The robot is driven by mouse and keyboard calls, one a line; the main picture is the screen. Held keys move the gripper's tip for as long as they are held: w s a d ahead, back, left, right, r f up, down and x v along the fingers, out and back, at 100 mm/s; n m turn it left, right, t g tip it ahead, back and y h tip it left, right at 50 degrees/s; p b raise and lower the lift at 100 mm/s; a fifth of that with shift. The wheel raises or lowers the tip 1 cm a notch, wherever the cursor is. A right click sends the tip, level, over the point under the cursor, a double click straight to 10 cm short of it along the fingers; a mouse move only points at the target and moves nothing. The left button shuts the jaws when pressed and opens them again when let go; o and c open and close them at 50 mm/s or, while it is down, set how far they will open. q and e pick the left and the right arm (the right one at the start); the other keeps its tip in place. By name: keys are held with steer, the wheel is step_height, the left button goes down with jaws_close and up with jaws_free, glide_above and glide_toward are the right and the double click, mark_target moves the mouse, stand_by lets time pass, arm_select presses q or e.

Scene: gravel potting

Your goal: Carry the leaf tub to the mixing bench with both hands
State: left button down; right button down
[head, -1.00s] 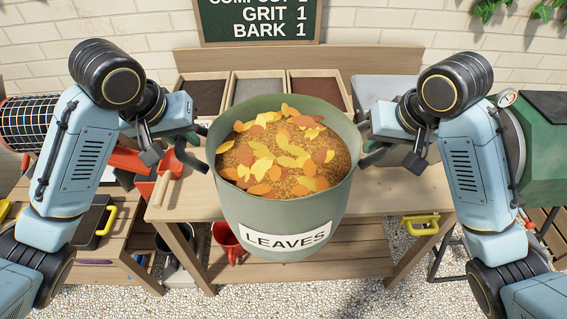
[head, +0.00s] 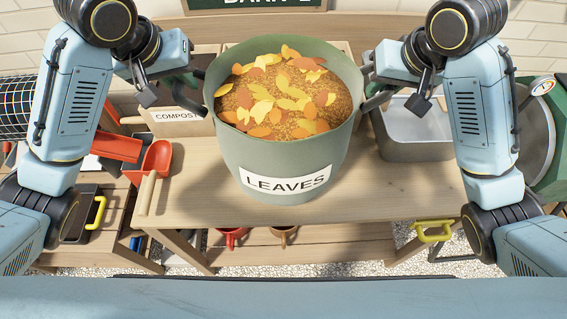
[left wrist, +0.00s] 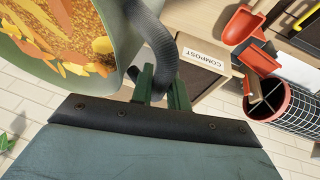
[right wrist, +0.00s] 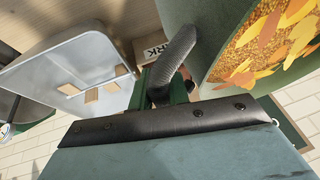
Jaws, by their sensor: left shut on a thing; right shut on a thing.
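The leaf tub (head: 285,165) is a grey-green round tub labelled LEAVES, full of orange and yellow leaves. It is upright over the middle of the wooden mixing bench (head: 390,192); I cannot tell whether its base touches the top. My left gripper (head: 200,88) is shut on the tub's left handle, a dark curved grip that shows in the left wrist view (left wrist: 152,45). My right gripper (head: 370,88) is shut on the right handle, which shows in the right wrist view (right wrist: 176,52). The tub hides part of the bench behind it.
A compost bin (head: 176,118) stands behind left of the tub. A grey metal tray (head: 420,150) stands right of it. A red scoop (head: 155,160) lies at the bench's left end. A yellow handle (head: 433,231) shows at the front right.

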arm_select(q)
steer(key=shift+s+a+r, duration=0.15)
steer(key=shift+s+a, duration=0.05)
steer(key=shift+s, duration=0.15)
arm_select(e)
steer(key=shift+s+d+r, duration=0.1)
steer(key=shift+s+d, duration=0.1)
steer(key=shift+s, duration=0.2)
arm_select(q)
steer(key=shift+w, duration=0.1)
arm_select(e)
steer(key=shift+w, duration=0.1)
